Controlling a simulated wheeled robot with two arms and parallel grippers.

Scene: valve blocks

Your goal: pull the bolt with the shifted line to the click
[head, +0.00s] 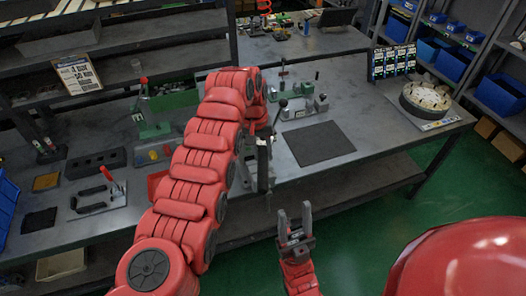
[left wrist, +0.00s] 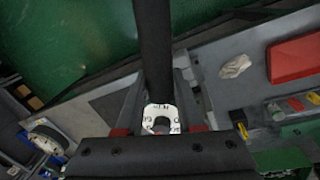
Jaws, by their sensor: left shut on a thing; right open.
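My left gripper (head: 254,160) is at the table's front edge, partly hidden by its own red arm. It is shut on a black bar (head: 263,168), which hangs upright there. In the left wrist view the black bar (left wrist: 153,48) runs from the top edge down between the fingers. A white plate with dark characters (left wrist: 162,111) and a dark round knob shows below it. I cannot make out a shifted line or tell which bolt the bar belongs to. My right gripper (head: 295,226) is open and empty, in front of the table and lower.
A grey block with black-knobbed levers (head: 303,107) stands behind my left gripper. A dark mat (head: 318,143) lies to its right. A round dial-like part (head: 425,98) sits at the table's right end. A green fixture (head: 150,125) and a red-handled clamp (head: 108,190) are to the left.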

